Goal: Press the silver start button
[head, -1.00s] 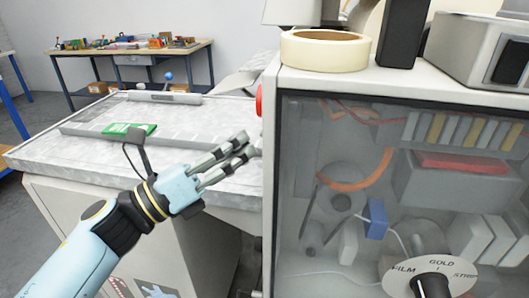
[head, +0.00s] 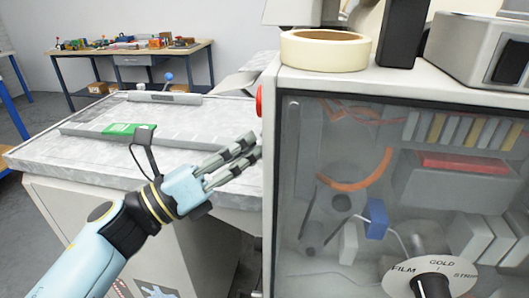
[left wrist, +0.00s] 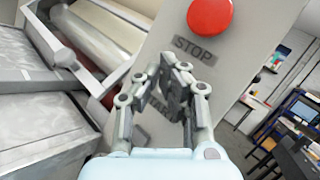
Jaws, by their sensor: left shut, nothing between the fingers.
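The silver start button is not visible. In the left wrist view, a partly covered label (left wrist: 160,103) lies behind my fingers on a grey panel (left wrist: 232,62), below the red button (left wrist: 210,14) and its STOP label (left wrist: 195,50). My left gripper (head: 251,147) is shut and empty, its fingertips beside the left side of the cabinet. In the left wrist view the gripper (left wrist: 174,70) is in front of the panel, below the STOP label. I cannot tell whether it touches the panel. My right gripper is not in view.
The glass-fronted cabinet (head: 283,75) fills the right, with a tape roll (head: 325,50) on top and a selector knob (head: 432,284) on its front. A workbench (head: 135,55) stands behind.

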